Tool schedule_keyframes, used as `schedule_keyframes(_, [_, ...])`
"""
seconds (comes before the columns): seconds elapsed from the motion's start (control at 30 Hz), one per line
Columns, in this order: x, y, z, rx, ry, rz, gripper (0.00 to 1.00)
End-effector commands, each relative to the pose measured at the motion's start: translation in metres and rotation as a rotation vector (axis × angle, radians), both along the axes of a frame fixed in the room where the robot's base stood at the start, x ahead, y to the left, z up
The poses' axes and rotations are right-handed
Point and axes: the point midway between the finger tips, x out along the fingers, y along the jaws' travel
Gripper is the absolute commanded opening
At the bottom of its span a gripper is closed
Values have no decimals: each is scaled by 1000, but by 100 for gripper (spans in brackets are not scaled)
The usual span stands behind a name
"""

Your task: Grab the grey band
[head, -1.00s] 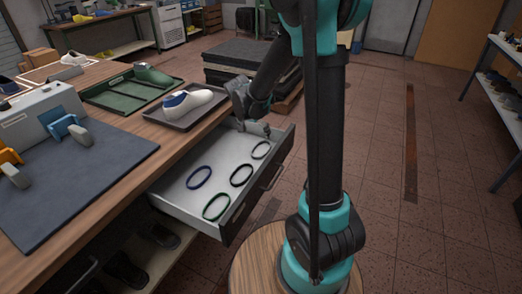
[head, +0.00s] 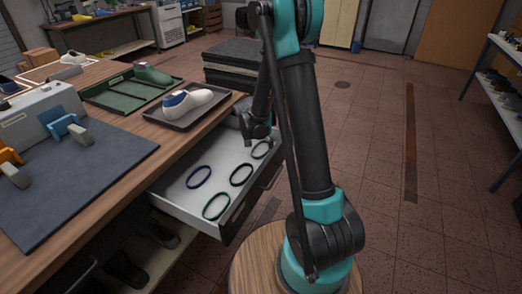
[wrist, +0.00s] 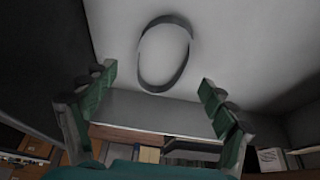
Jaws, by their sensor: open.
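The grey band (head: 256,158) lies flat at the far right end of the open drawer (head: 232,222), just below my gripper in the head view. In the wrist view the grey band (wrist: 183,70) is a dark oval ring on the pale drawer floor, whole and unobstructed. My gripper (head: 258,137) is over the far end of the drawer. In the wrist view my gripper (wrist: 157,78) has its green-padded fingers wide apart, one to each side of the band's lower part, with nothing between them.
A blue band (head: 189,182), a dark band (head: 232,180) and a green band (head: 205,208) lie nearer in the drawer. The drawer walls stand around them.

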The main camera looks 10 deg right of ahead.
Motion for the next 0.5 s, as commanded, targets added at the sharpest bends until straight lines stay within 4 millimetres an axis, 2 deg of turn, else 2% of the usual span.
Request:
schedule_keyframes(0.2, [7, -5, -20, 0, 0, 0, 84])
schedule_keyframes(0.5, [8, -5, -23, 0, 0, 1, 84])
